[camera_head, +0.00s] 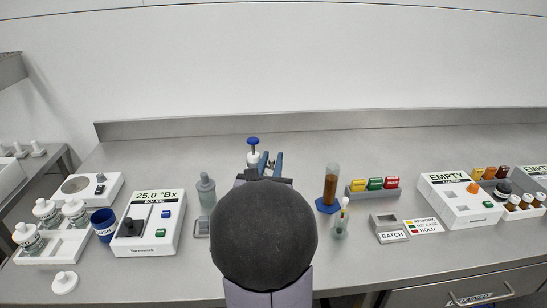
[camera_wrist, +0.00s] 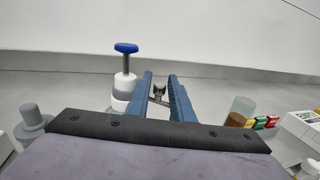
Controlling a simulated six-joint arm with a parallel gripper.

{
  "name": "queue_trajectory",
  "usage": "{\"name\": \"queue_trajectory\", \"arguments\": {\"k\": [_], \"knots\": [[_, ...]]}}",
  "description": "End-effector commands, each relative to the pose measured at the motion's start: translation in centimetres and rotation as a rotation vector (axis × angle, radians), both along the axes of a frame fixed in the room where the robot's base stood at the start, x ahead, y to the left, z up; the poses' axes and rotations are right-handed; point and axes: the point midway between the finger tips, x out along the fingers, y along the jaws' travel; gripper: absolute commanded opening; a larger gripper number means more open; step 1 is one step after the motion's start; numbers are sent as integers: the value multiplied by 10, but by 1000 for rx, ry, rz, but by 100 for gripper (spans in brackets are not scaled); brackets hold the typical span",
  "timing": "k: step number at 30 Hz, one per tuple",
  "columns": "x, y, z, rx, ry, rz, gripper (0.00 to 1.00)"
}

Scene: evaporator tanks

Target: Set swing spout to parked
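My gripper (camera_head: 272,156) is over the back of the bench, its two blue fingers apart; they also show in the wrist view (camera_wrist: 160,76). A white dispenser with a blue knob (camera_head: 253,143) stands upright just left of the fingers, and in the wrist view its blue top and grey stem (camera_wrist: 126,60) rise beside the left finger. A small grey metal piece (camera_wrist: 159,91) shows between the fingers; it may be the swing spout's end. I cannot tell whether a finger touches it. My arm hides much of the bench below the dispenser.
Left are a grey bottle (camera_head: 206,190) and a Brix meter (camera_head: 151,222). Right are a brown-filled cylinder (camera_head: 331,184), a small bottle (camera_head: 341,221), a colour-tag rack (camera_head: 373,190) and a BATCH stand (camera_head: 389,228). The back wall is close behind; bench between cylinder and gripper is clear.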

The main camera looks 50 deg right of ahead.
Motion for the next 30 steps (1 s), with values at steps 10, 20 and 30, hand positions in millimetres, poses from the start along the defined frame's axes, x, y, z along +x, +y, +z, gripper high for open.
{"name": "queue_trajectory", "arguments": {"k": [10,20,30], "knots": [[-16,28,0,-1,-1,1,21],[-18,30,0,-1,1,0,21],[-13,30,18,5,-27,-34,0]]}}
